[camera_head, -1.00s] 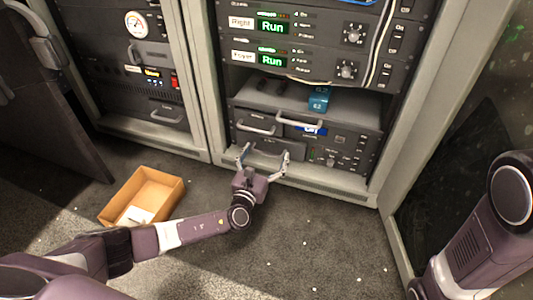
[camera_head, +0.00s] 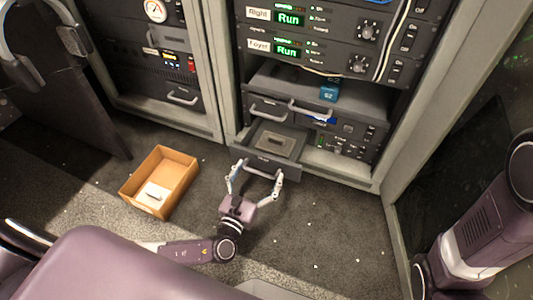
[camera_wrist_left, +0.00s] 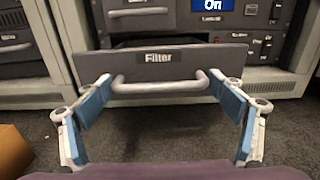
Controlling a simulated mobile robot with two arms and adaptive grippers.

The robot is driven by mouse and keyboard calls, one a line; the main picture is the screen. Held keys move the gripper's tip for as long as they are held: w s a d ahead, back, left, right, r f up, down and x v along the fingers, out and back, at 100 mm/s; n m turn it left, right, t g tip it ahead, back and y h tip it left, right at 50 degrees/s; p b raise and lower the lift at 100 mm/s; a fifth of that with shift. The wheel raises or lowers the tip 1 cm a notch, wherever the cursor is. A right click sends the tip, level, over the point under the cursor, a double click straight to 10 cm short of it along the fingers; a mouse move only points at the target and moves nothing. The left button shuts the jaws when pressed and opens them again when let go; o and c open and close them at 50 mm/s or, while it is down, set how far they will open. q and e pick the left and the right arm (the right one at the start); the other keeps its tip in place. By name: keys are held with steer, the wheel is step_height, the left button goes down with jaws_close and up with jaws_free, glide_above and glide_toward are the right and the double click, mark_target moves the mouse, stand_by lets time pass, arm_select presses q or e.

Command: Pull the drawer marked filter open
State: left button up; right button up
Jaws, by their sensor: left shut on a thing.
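The drawer marked Filter (camera_wrist_left: 200,62) stands pulled out of the bottom of the right-hand rack, and its front faces me in the left wrist view. In the head view its open tray (camera_head: 258,138) shows, with a flat grey panel-like piece (camera_head: 278,144) inside. Its bar handle (camera_wrist_left: 160,86) lies between the blue-padded fingers of my left gripper (camera_wrist_left: 160,80), one finger at each end of the bar. My left gripper (camera_head: 258,171) is shut on this handle. The right arm shows at the right edge, but its gripper is out of view.
A cardboard box (camera_head: 187,174) with a small white item in it sits on the carpet, left of the drawer. A blue block (camera_head: 329,93) rests on the shelf above. An open dark door (camera_head: 75,110) stands at the left.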

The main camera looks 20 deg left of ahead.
arm_select(q)
steer(key=shift+s+p, duration=0.3)
steer(key=shift+s, duration=1.45)
steer(key=o, duration=1.4)
step_height(320, 180, up, 10)
steer(key=shift+f, duration=0.1)
steer(key=shift+d, duration=0.1)
